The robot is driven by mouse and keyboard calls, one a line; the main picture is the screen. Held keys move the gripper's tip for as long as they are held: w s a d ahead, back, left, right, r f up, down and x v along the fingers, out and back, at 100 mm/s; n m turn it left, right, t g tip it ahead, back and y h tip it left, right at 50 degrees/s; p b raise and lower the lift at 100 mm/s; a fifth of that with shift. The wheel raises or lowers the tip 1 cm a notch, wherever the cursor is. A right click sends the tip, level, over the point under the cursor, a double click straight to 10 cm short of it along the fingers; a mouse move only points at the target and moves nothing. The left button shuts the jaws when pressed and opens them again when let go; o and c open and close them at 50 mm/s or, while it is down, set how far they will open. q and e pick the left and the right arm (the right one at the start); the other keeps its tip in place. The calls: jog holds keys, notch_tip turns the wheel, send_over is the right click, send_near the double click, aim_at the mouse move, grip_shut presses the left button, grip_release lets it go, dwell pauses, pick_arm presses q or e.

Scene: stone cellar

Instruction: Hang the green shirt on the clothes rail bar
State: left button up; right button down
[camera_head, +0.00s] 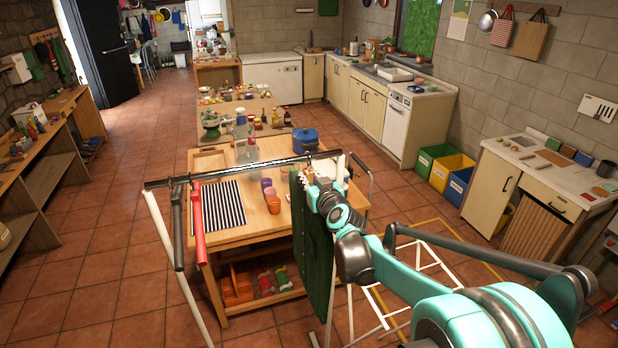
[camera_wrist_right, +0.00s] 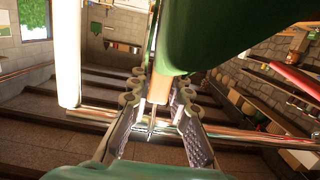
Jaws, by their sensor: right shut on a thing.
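The green shirt (camera_head: 313,255) hangs down from my right gripper (camera_head: 314,188) at the right end of the clothes rail. In the right wrist view the shirt (camera_wrist_right: 215,32) fills the top centre. My right gripper (camera_wrist_right: 158,92) is shut around a tan piece at the shirt, which looks like part of its hanger. The rail bar (camera_head: 235,169) runs across the head view, just left of and behind the gripper. In the right wrist view a shiny bar (camera_wrist_right: 245,133) passes beyond the fingers. Whether the hanger touches the bar is hidden. My left gripper is out of view.
A black garment (camera_head: 178,230) and a red garment (camera_head: 197,225) hang near the bar's left end. A white rail post (camera_head: 172,255) stands below it. A wooden table (camera_head: 235,236) behind carries cups (camera_head: 273,204) and a blue pot (camera_head: 305,140). Floor is clear at left.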

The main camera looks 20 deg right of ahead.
jog(key=shift+f, duration=0.15)
jog(key=c, duration=1.3)
grip_release()
jog(key=shift+c, duration=0.2)
jog(key=shift+s, duration=0.1)
